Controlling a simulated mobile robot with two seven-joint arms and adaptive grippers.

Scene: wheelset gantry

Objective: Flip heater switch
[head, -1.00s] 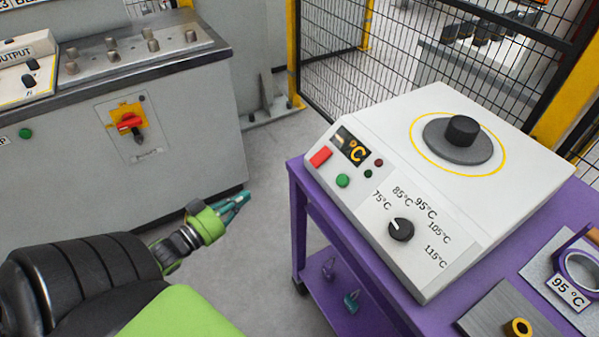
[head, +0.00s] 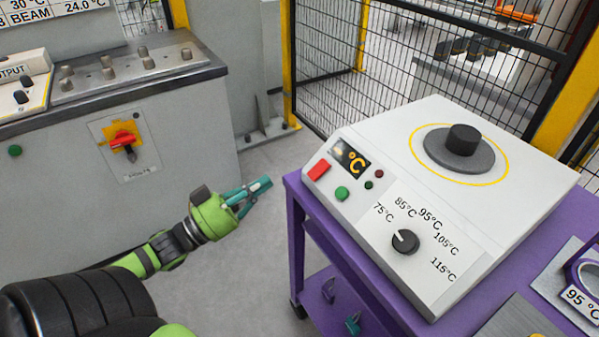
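The white heater box (head: 385,265) stands on a purple cart. The dial's white mark points up and left, among the printed temperatures. My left gripper (head: 257,198), green with teal fingertips, is in the air left of the heater, apart from the red switch. It seems to hold nothing; its finger gap is unclear at this angle. My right gripper is not in view.
A grey cabinet (head: 60,165) with a red rotary switch (head: 123,141) on a yellow plate stands at left. The purple cart's edge (head: 325,225) lies right of my gripper. Mesh fencing (head: 345,50) stands behind. Floor between cabinet and cart is clear.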

